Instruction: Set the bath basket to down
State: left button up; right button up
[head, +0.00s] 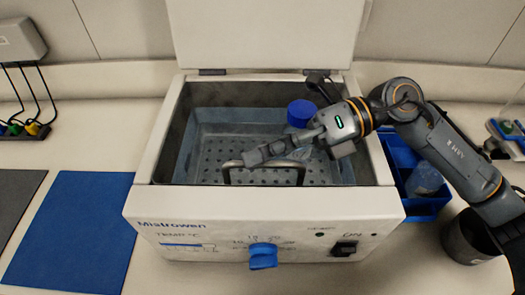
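The bath basket (215,150) is a perforated metal tray inside the open white water bath (155,200). Its curved metal handle (265,163) rises at the front of the bath. A bottle with a blue cap (301,112) stands in the basket at the back right. My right gripper (252,156) reaches in from the right, with its fingers over or against the handle. The fingers overlap in this view, so I cannot tell whether they are open or shut on the handle. The gripper hides part of the basket and bottle. My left gripper is not in view.
The bath's lid (262,35) stands raised at the back. A blue knob (263,256) and a black switch (345,248) are on the front panel. A blue bin (425,208) and a dark cup (468,243) stand at the right. A blue mat (75,230) lies clear at the left.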

jog(key=v, duration=1.2)
jog(key=shift+a, duration=0.1)
